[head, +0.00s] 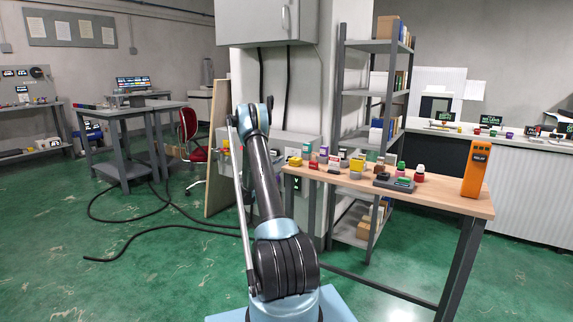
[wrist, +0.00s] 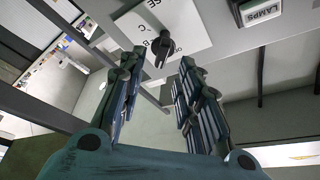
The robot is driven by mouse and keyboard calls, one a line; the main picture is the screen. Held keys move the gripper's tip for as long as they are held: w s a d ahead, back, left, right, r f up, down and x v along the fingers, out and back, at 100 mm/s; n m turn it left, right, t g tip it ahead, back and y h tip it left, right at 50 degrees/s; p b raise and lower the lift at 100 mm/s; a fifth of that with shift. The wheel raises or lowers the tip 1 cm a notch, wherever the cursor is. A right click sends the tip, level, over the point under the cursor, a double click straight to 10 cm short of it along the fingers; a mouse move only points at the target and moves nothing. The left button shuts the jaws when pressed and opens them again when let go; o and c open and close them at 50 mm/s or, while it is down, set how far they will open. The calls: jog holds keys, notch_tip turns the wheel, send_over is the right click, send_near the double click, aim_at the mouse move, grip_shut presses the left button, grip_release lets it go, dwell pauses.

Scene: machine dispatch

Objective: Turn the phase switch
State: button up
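The phase switch is a black rotary knob (wrist: 161,46) on a white plate (wrist: 187,28) in the wrist view. Letters such as "SE", "C" and "B" show on the plate; the rest of its print is cut off or covered. My gripper (wrist: 160,62) is open, with one finger to the left of the knob and one to the right. I see gaps between the knob and both fingers, so it is not gripped. I cannot tell how far the fingertips are from the plate. In the head view my arm hides the switch and my gripper.
A "LAMPS" label block (wrist: 261,11) sits right of the plate. In the head view a wooden-topped workbench (head: 440,192) with small coloured parts and an orange device (head: 476,169) stands right of my arm. A red chair (head: 192,135) and floor cables (head: 120,222) are to the left.

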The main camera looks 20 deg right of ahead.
jog(key=shift+v, duration=2.75)
